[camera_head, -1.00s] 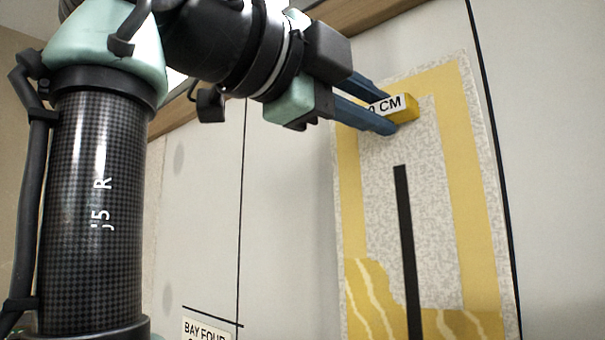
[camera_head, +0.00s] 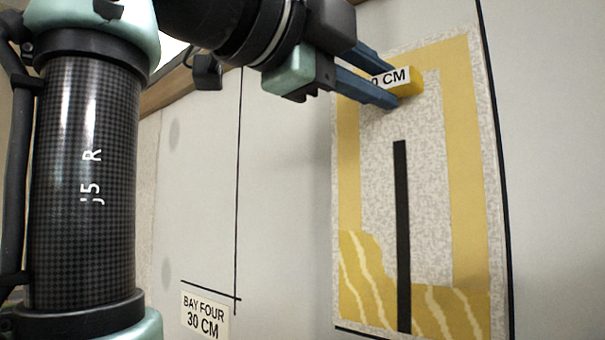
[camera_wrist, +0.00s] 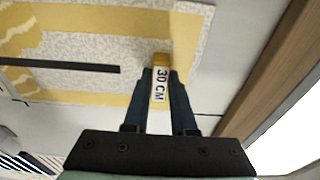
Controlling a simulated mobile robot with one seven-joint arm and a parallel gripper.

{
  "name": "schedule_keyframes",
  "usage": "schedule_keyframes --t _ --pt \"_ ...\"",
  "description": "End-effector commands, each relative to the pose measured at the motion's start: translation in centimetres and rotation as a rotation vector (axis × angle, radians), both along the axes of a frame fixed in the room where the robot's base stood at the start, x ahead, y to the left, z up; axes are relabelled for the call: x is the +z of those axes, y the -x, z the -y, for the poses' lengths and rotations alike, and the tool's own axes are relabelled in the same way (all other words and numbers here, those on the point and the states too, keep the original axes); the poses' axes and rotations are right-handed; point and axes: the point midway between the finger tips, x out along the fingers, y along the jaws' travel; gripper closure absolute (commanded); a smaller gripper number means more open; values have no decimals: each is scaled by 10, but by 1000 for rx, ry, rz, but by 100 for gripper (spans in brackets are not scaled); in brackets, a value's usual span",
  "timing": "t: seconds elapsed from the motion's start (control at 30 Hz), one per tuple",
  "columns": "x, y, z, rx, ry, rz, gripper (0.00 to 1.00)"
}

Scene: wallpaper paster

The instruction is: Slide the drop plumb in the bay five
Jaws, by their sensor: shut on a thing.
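The drop (camera_head: 432,150), a speckled pale sheet with a yellow border and wavy yellow patches at its foot, lies against the wall. A yellow block (camera_head: 417,82) with a white label ending in "CM" sits at its upper part; in the wrist view the block (camera_wrist: 161,62) reads "30 CM". My gripper (camera_head: 391,86) is shut on this block, with one blue finger on each side. The sheet's right edge is close beside a long black wall line (camera_head: 498,160). A black strip (camera_head: 402,230) runs up the sheet's middle. Part of the sheet's top is hidden by my gripper.
A "BAY FOUR 30 CM" label (camera_head: 205,314) is on the wall at lower left, below a short black line. Another black line (camera_head: 238,180) runs down the wall there. A wooden beam (camera_wrist: 270,75) runs along the wall's top. Bare wall lies right of the sheet.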

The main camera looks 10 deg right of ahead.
Motion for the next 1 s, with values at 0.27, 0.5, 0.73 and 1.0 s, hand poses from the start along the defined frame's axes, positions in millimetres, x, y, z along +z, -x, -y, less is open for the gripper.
schedule_keyframes --t 0.27,0.5,0.73,1.0 --pt "0 0 0 -1 2 -3 100" --pt "0 -1 0 -1 3 -5 100" --pt "0 -2 -1 0 6 -10 100" --pt "0 -2 -1 0 7 -9 72"
